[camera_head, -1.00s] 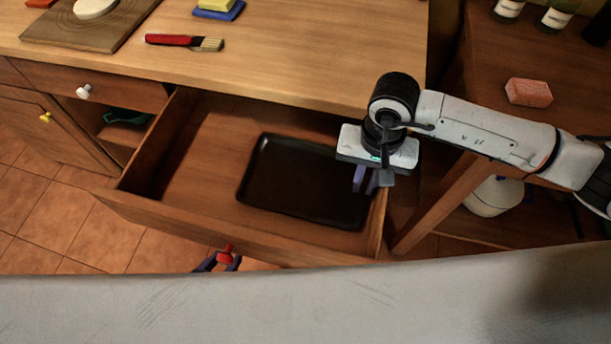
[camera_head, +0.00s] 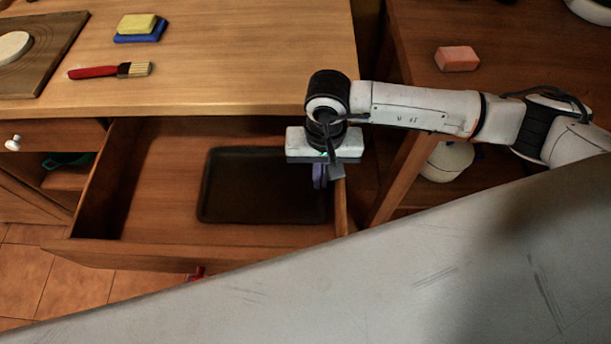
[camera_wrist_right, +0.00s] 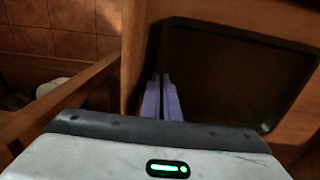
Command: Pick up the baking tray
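The baking tray (camera_head: 262,186) is dark, flat and rectangular with a raised rim. It lies in the open drawer (camera_head: 155,250), towards its right side. It also shows in the right wrist view (camera_wrist_right: 225,75). My right gripper (camera_head: 324,175) points down at the tray's right edge, beside the drawer's right wall. Its two purple fingers (camera_wrist_right: 162,98) are close together at the tray's rim in the right wrist view and look closed on it. The tray still rests in the drawer. My left gripper is not visible; my pale body covers the lower part of the head view.
The wooden counter (camera_head: 230,60) above the drawer holds a brush (camera_head: 110,71), yellow and blue sponges (camera_head: 140,27) and a board (camera_head: 40,50). An orange block (camera_head: 457,58) lies on the right counter. A red knob (camera_head: 197,272) shows at the drawer's front.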

